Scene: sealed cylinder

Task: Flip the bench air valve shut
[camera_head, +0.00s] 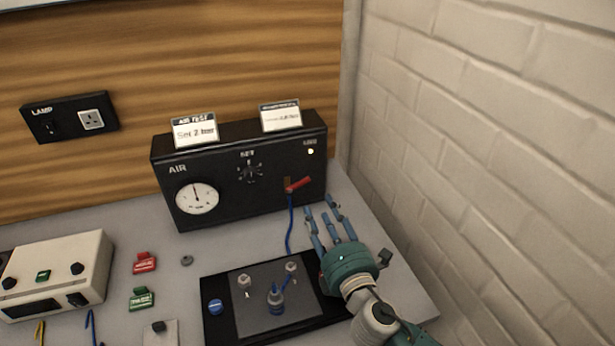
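The black air box (228,168) stands at the back of the bench, with a round gauge (197,198) and a knob (250,172) marked SET. The bench air valve has a red lever (299,184) on the lower right of the box front, slanting up to the right. A blue hose (290,225) runs down from below it. My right gripper (325,209) has its blue fingers spread and empty, pointing toward the box. The fingertips are just below and right of the red lever, apart from it in the picture. My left gripper is not in view.
A black tray (213,328) with a small blue-based fitting (276,299) lies in front of the box. A cream instrument (60,268), a red tag (145,262) and a green tag (141,298) are at left. A brick wall (480,140) closes the right side.

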